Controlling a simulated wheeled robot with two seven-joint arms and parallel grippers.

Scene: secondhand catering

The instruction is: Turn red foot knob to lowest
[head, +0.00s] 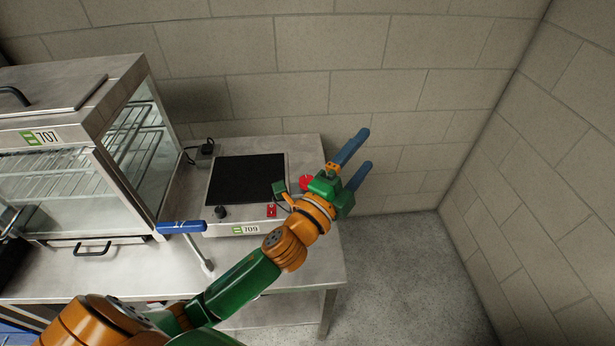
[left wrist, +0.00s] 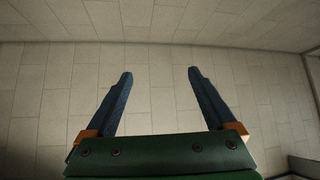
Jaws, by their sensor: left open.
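A red knob-like part (head: 306,182) shows at the right side of the hot plate marked 709 (head: 213,190), partly hidden by my left gripper. I cannot tell whether it is the foot knob. My left gripper (head: 364,149) is open and empty, above and to the right of the hot plate, pointing at the back wall. In the left wrist view my two blue fingers (left wrist: 158,75) stand wide apart with only wall between them. My right gripper is not in view.
A glass display cabinet marked 707 (head: 40,138) stands left on the steel table (head: 300,270). A blue handle (head: 181,227) sits between them. Floor (head: 420,285) right of the table is clear.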

